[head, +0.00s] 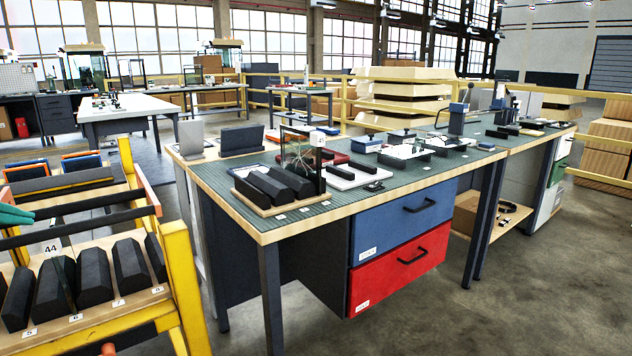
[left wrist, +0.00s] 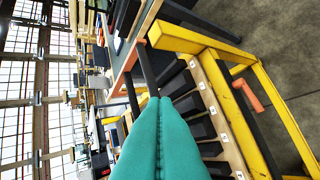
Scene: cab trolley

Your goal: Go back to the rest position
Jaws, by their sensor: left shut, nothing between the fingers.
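My left gripper (head: 22,215) shows as teal fingers at the left edge of the head view, above the yellow trolley. In the left wrist view its two teal fingers (left wrist: 158,102) lie together, shut and empty. The yellow trolley (head: 181,285) stands at the lower left of the head view, with dark blocks (head: 130,266) in a row on its numbered wooden shelf. In the left wrist view the yellow frame (left wrist: 235,90) lies to the right of the fingers, and dark blocks (left wrist: 185,104) show beside them. My right gripper is in neither view.
A workbench (head: 262,228) with a blue drawer (head: 405,214) and a red drawer (head: 398,268) stands right of the trolley. Dark blocks (head: 272,186) and a glass-sided case (head: 303,160) are on it. Bare floor (head: 540,270) lies at the right.

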